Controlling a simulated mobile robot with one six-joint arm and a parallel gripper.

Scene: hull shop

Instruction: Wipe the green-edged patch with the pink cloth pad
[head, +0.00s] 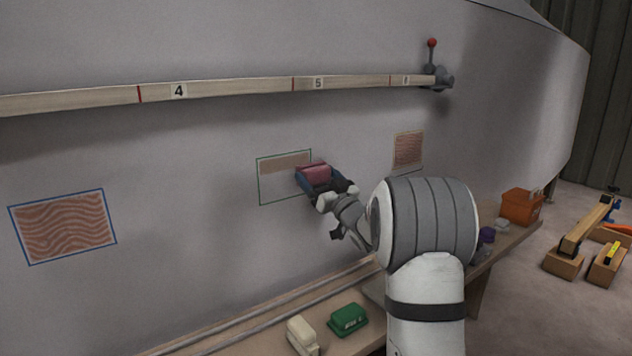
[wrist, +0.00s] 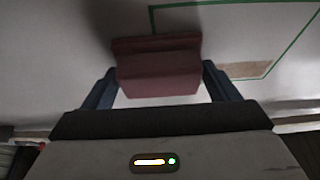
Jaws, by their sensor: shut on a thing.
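The green-edged patch (head: 275,190) is a thin green rectangle on the grey hull wall. A brownish band runs along its upper part, and the area below the band looks plain grey. My gripper (head: 321,178) is shut on the pink cloth pad (head: 315,171) at the patch's right edge. The pad hides part of that edge. In the wrist view the pad (wrist: 158,72) sits between the blue fingers of my gripper (wrist: 160,85). The green outline and a piece of the brown band (wrist: 245,69) show to its right. I cannot tell whether the pad touches the wall.
A blue-edged patch (head: 62,227) with wavy brown marks is at left; another brown patch (head: 408,149) is at right. A numbered wooden batten (head: 230,88) crosses above. The bench below bears a green block (head: 348,319), a cream block (head: 302,335) and an orange box (head: 521,206).

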